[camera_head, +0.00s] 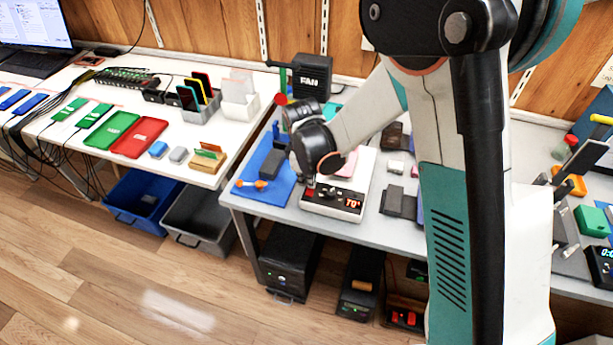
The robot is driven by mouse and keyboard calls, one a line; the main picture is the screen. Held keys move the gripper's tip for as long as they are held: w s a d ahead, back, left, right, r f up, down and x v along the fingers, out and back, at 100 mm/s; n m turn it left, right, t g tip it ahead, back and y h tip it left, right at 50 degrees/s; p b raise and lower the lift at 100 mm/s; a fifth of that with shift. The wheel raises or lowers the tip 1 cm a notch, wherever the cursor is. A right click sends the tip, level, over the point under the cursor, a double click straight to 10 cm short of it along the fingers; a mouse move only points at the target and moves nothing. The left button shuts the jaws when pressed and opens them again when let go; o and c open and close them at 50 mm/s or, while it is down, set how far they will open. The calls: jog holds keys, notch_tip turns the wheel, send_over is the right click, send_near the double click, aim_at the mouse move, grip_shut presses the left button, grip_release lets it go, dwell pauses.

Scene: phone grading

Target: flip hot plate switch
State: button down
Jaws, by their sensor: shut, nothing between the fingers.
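The hot plate (322,207) is a white flat box with a dark front panel on the grey table in the middle. Its panel has a lit red display (352,204) at the right and a small red switch (310,192) at the left. My gripper (309,180) points down over the front left part of the hot plate, just above the red switch. Its fingers are shut and empty. The fingertips are small and partly hidden, so I cannot tell whether they touch the switch. A pink flat piece (346,165) lies on the hot plate, partly behind my wrist.
A blue mat (262,184) with an orange-handled tool (252,184) lies left of the hot plate. A black FAN box (311,78) stands behind. Dark blocks (398,203) lie to the right. My arm hides much of the right side.

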dwell(0.3)
jog(key=shift+w+d+f+g+b, duration=0.15)
jog(key=shift+w+f+g+b, duration=0.25)
jog(key=shift+f+g, duration=0.2)
jog(key=shift+r, duration=0.1)
jog(key=shift+s, duration=0.25)
